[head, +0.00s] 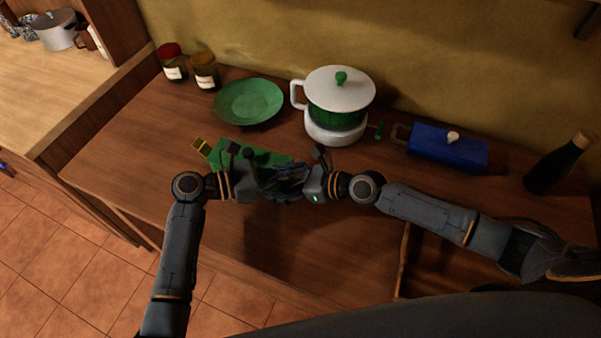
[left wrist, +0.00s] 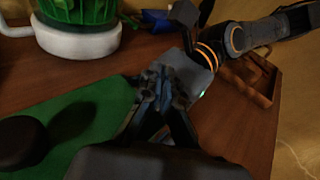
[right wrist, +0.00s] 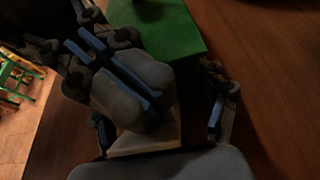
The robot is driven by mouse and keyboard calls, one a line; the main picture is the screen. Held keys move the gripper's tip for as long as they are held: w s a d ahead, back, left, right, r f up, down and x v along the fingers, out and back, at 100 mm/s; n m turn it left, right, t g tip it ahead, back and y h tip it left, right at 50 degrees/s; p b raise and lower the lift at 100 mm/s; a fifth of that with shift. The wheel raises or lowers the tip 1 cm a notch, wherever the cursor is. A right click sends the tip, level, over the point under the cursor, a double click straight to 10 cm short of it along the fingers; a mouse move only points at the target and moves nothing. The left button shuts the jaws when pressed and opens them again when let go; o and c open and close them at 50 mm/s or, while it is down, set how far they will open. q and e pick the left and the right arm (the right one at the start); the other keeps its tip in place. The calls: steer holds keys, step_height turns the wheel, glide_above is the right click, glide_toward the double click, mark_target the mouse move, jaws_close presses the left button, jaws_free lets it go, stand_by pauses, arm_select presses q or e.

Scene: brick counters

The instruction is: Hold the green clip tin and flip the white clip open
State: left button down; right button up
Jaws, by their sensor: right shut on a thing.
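The green clip tin (head: 270,157) lies on the wooden counter, partly hidden by my grippers. It shows as a flat green top in the left wrist view (left wrist: 92,105) with a dark round knob, and in the right wrist view (right wrist: 172,30). A pale piece (right wrist: 150,143), seemingly the white clip or the tin's end, shows between my right fingers. My right gripper (right wrist: 165,125) is shut on the tin's near end, its fingers wide apart. My left gripper (left wrist: 158,95) has its fingers together, over that end and close to the right gripper; contact with the clip is hidden.
Behind stand a green plate (head: 248,101), a white-lidded pot (head: 338,95) on a white base, and two jars (head: 205,71). A blue box (head: 448,147) and a dark bottle (head: 560,163) stand to the right. The counter's left part is clear.

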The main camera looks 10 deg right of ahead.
arm_select(q)
steer(key=shift+s+a+f, duration=0.1)
steer(key=shift+s+f, duration=0.15)
steer(key=shift+f, duration=0.35)
arm_select(e)
steer(key=shift+w+a+r+t, duration=0.15)
steer(key=shift+w+r, duration=0.05)
steer(key=shift+r, duration=0.2)
steer(key=shift+w+a+r+t, duration=0.1)
steer(key=shift+w+r+t, duration=0.05)
steer(key=shift+r, duration=0.2)
arm_select(q)
steer(key=shift+w+a+r, duration=0.3)
steer(key=shift+w+a, duration=0.2)
steer(key=shift+a, duration=0.35)
arm_select(e)
steer(key=shift+d, duration=0.1)
arm_select(q)
steer(key=shift+w+a+r, duration=0.6)
steer(key=shift+a+r, duration=0.2)
steer(key=shift+r, duration=0.1)
steer(key=shift+w+a+r, duration=0.6)
steer(key=shift+a+r, duration=0.15)
steer(key=shift+r, duration=0.15)
arm_select(e)
steer(key=shift+s+f, duration=0.15)
steer(key=shift+f, duration=0.15)
